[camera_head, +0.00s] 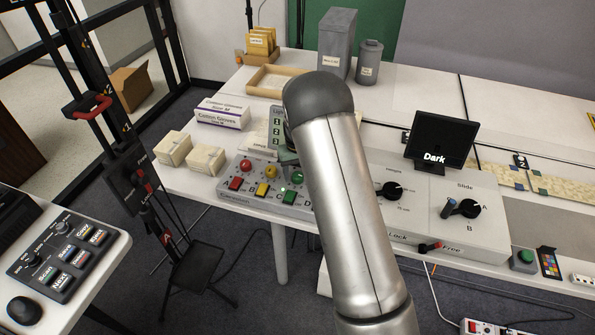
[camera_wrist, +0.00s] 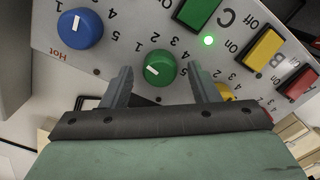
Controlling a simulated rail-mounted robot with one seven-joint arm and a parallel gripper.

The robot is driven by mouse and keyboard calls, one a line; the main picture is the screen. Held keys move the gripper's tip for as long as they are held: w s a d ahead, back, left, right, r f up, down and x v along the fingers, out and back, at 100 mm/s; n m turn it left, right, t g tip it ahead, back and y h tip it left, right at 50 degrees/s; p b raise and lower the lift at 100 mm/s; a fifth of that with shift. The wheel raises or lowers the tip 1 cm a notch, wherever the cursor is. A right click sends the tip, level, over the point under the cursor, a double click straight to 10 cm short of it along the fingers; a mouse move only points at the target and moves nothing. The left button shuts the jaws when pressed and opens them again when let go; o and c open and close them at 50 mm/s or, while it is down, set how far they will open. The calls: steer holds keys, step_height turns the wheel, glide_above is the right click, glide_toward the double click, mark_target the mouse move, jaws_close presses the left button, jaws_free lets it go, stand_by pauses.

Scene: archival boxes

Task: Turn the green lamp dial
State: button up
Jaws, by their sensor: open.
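The green lamp dial (camera_wrist: 160,68) is a round knob with a short white pointer line on a grey control panel (camera_head: 240,200). In the wrist view it sits between the two fingers of my gripper (camera_wrist: 160,75), which are open. A gap shows on each side, so the fingers look apart from the dial. How deep they reach around it I cannot tell. In the head view the green dial (camera_head: 297,177) shows just below my gripper (camera_head: 288,157), which my arm partly hides. A small green light (camera_wrist: 208,41) glows near the C switch.
A blue dial marked Hot (camera_wrist: 81,28) and a yellow dial (camera_wrist: 226,92) flank the green one. Green (camera_wrist: 197,11), yellow (camera_wrist: 263,48) and red (camera_wrist: 298,81) switches line the panel. A dark screen (camera_head: 440,140) stands to the right. Small boxes (camera_head: 205,160) sit left.

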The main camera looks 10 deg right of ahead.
steer(key=shift+f, duration=0.3)
steer(key=c, duration=1)
steer(key=m+b, duration=0.2)
steer(key=m, duration=0.1)
steer(key=shift+m, duration=0.4)
steer(key=shift+m+b, duration=0.4)
steer(key=shift+m, duration=1.5)
